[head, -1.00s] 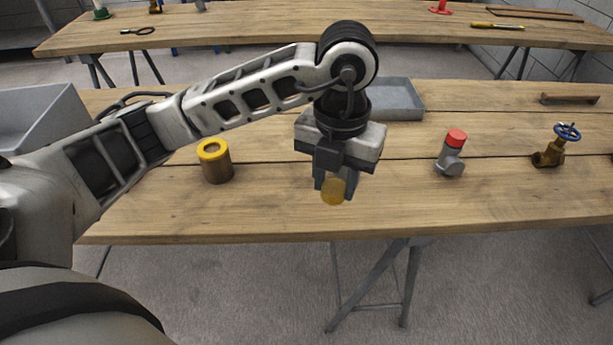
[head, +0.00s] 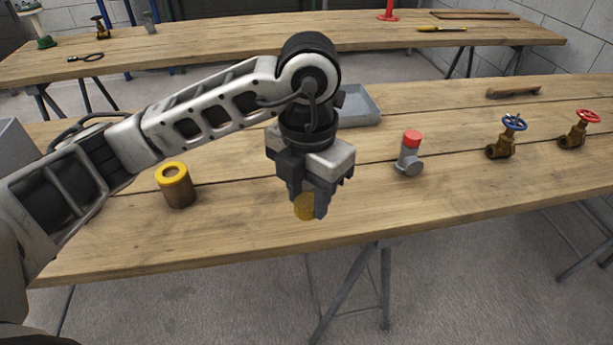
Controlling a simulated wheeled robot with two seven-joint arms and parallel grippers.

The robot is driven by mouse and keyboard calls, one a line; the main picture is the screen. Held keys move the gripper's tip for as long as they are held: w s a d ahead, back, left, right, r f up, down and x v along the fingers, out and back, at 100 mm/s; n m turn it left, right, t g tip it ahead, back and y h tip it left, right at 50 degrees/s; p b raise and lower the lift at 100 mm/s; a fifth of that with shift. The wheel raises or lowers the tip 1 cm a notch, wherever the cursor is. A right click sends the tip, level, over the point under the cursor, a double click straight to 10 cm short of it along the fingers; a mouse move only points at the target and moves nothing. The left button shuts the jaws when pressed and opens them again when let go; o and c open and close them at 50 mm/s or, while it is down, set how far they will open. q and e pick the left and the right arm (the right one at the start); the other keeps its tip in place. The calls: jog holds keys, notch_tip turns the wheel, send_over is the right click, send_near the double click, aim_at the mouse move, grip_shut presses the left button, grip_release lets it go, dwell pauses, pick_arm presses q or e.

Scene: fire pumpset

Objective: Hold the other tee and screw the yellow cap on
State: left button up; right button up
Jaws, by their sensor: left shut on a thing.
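My left gripper (head: 307,205) is in the head view, pointing down over the near part of the bench. It is shut on a yellow cap (head: 304,209), partly hidden by the fingers. A grey tee (head: 409,164) with a red cap (head: 412,139) on top stands on the bench to the right of the gripper, apart from it. My right gripper is not in view.
A brown cylinder with a yellow ring top (head: 175,185) stands left of the gripper. A blue-wheel valve (head: 507,137) and a red-wheel valve (head: 579,130) stand at the right. A grey tray (head: 360,107) lies behind the arm. The bench (head: 230,225) is clear near its front edge.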

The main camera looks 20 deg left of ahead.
pick_arm(q)
jog(key=m, duration=0.4)
jog(key=a+m, duration=0.1)
jog(key=m, duration=0.1)
jog(key=shift+a+f, duration=0.1)
jog(key=shift+f, duration=0.2)
jog(key=m, duration=0.3)
jog(key=shift+w+a+f, duration=0.1)
jog(key=shift+a+f, duration=0.05)
jog(key=shift+a, duration=0.1)
jog(key=a+m, duration=0.1)
jog(key=m, duration=0.6)
jog(key=a+f+m, duration=0.1)
jog(key=m, duration=0.7)
jog(key=a+f+m, duration=0.1)
jog(key=a+m, duration=0.1)
jog(key=m, duration=0.6)
jog(key=shift+f, duration=0.1)
